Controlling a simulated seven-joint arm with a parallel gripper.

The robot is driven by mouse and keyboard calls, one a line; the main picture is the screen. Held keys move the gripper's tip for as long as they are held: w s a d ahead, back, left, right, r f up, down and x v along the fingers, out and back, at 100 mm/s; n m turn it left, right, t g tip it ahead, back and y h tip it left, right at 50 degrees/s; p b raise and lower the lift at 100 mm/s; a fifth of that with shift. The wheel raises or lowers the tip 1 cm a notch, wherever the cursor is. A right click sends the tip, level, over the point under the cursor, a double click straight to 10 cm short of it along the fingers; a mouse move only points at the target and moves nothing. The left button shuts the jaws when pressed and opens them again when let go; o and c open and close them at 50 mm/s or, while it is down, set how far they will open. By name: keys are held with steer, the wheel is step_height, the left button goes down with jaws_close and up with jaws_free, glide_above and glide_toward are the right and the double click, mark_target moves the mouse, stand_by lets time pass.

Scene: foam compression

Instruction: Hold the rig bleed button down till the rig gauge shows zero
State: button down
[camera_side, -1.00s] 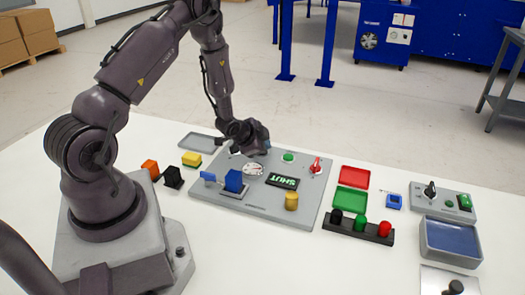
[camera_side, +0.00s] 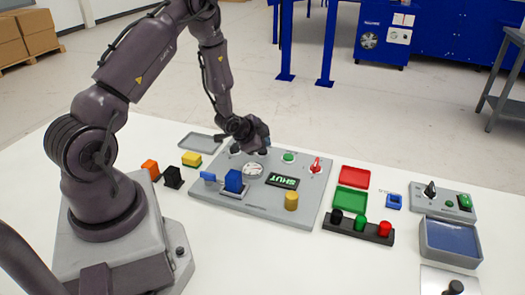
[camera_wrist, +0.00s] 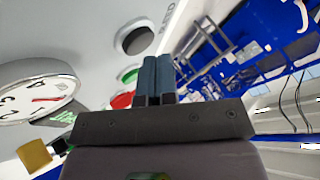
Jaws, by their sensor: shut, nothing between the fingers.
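The grey rig panel (camera_side: 225,203) lies on the white table. Its white round gauge (camera_side: 254,170) also shows at the left of the wrist view (camera_wrist: 36,92), tilted, with a red needle; I cannot read its value surely. A display reading SHUT (camera_side: 283,181) sits right of the gauge. My gripper (camera_side: 262,150) is over the panel's back edge, behind the gauge. Its fingers (camera_wrist: 154,78) are together and empty. A black round part (camera_wrist: 135,38) shows beyond them.
Red (camera_side: 355,177) and green (camera_side: 351,201) trays lie to the right. An empty grey tray (camera_side: 200,142) lies behind left.

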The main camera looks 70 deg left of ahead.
steer(key=shift+r, duration=0.3)
steer(key=shift+r, duration=2.55)
